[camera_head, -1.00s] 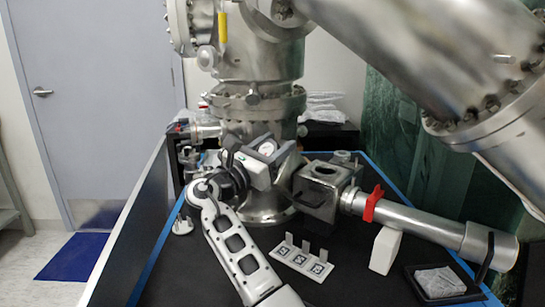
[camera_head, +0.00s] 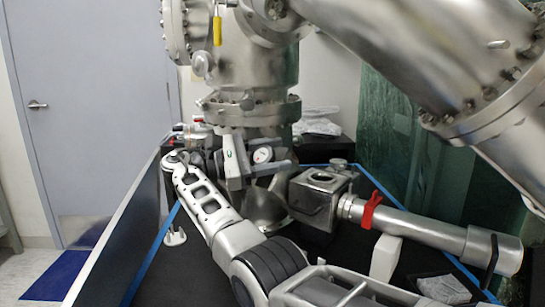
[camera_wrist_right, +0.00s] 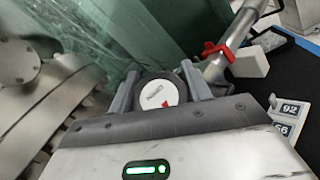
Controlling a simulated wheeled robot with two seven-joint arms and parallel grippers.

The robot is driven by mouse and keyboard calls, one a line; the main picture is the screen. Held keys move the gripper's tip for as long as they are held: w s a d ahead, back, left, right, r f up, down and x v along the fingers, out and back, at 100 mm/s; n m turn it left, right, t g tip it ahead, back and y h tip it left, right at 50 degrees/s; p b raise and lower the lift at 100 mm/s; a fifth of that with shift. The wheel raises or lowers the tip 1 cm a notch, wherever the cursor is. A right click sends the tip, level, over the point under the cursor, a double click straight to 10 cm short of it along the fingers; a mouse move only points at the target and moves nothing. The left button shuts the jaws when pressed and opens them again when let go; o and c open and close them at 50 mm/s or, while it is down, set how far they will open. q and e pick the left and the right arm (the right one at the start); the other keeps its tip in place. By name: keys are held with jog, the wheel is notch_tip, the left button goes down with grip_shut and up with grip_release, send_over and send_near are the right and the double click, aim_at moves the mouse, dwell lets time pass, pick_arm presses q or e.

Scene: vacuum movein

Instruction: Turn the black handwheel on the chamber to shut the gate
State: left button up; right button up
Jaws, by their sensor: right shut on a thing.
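The black handwheel (camera_head: 262,154), with a round white face, sits on the front of the steel chamber (camera_head: 262,75). In the right wrist view the handwheel (camera_wrist_right: 157,94) shows a dark rim and a red mark on its white face. My right gripper (camera_head: 270,160) is shut on it, with one finger on either side. In the right wrist view my right gripper (camera_wrist_right: 160,85) has both fingers alongside the rim. The gate itself cannot be made out. My left gripper is out of view.
A boxy port (camera_head: 320,190) and a horizontal steel tube (camera_head: 425,228) with a red clamp (camera_head: 371,210) stand right of the handwheel. A white support block (camera_head: 385,257) is under the tube. A large slanted pipe (camera_head: 420,50) hangs overhead. A dark panel (camera_head: 110,245) edges the left side.

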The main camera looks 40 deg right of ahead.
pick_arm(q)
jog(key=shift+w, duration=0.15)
pick_arm(e)
jog(key=shift+f+g, duration=0.15)
jog(key=shift+g, duration=0.15)
jog(key=o, duration=1)
jog(key=shift+c, duration=0.2)
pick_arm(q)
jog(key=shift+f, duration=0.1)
